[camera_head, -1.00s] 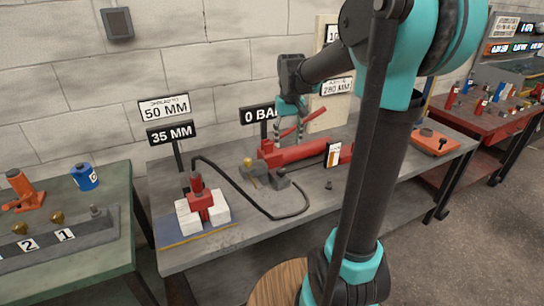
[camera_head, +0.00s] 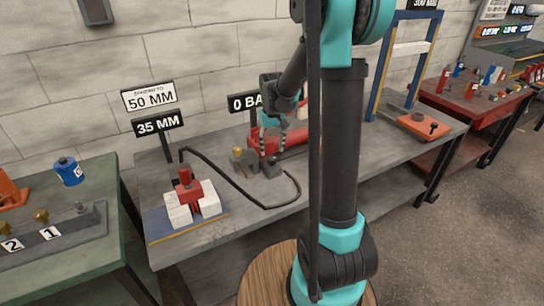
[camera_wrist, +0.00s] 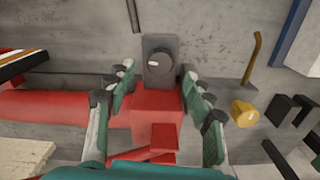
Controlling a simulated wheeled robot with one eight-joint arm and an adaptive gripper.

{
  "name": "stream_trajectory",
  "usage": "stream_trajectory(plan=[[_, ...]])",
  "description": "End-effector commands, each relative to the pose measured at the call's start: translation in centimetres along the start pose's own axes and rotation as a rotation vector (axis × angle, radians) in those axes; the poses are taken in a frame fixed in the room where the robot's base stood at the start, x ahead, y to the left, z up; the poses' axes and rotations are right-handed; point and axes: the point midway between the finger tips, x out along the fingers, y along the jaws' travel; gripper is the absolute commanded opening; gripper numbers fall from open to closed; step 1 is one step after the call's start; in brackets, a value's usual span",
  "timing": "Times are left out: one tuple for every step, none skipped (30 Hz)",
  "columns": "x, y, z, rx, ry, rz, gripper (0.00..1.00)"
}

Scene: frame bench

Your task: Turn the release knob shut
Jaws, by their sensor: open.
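The release knob (camera_wrist: 158,60) is a round dark knob with a white mark, on a grey block at the end of the red pump (camera_wrist: 50,105) in the wrist view. My gripper (camera_wrist: 160,82) is open, its two fingers spread to either side and short of the knob, with nothing between them touching it. In the head view my gripper (camera_head: 272,138) hangs over the pump (camera_head: 265,137). The knob cannot be made out clearly there. A red block and lever part (camera_wrist: 163,138) lie below the knob, between the fingers.
A yellow-brass fitting (camera_wrist: 243,112) with a yellow lever stands right of my gripper in the wrist view. A black hose (camera_head: 235,185) runs to a red spreader (camera_head: 186,188) between white blocks. Signs read "0 BA…" (camera_head: 243,103), partly hidden, "35 MM" (camera_head: 158,123) and "50 MM" (camera_head: 149,96).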

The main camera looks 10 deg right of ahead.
Motion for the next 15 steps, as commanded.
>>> stream_trajectory(plan=[[0.9,0.0,0.0,0.0,0.0,0.0,0.53],[1.4,0.0,0.0,0.0,0.0,0.0,0.53],[1.9,0.0,0.0,0.0,0.0,0.0,0.53],[2.3,0.0,0.0,0.0,0.0,0.0,0.53],[2.7,0.0,0.0,0.0,0.0,0.0,0.53],[3.1,0.0,-0.1,0.0,0.0,0.0,0.53],[3.4,0.0,0.0,0.0,0.0,0.0,0.53],[3.6,0.0,0.0,0.0,0.0,0.0,0.53],[3.8,0.0,0.0,0.0,0.0,0.0,0.53],[4.0,0.0,0.0,0.0,0.0,0.0,0.53],[4.1,0.0,0.0,0.0,0.0,0.0,0.53],[4.2,0.0,0.0,0.0,0.0,0.0,0.53],[4.3,0.0,0.0,0.0,0.0,0.0,0.53],[4.3,0.0,0.0,0.0,0.0,0.0,0.53],[4.3,0.0,0.0,0.0,0.0,0.0,0.53]])
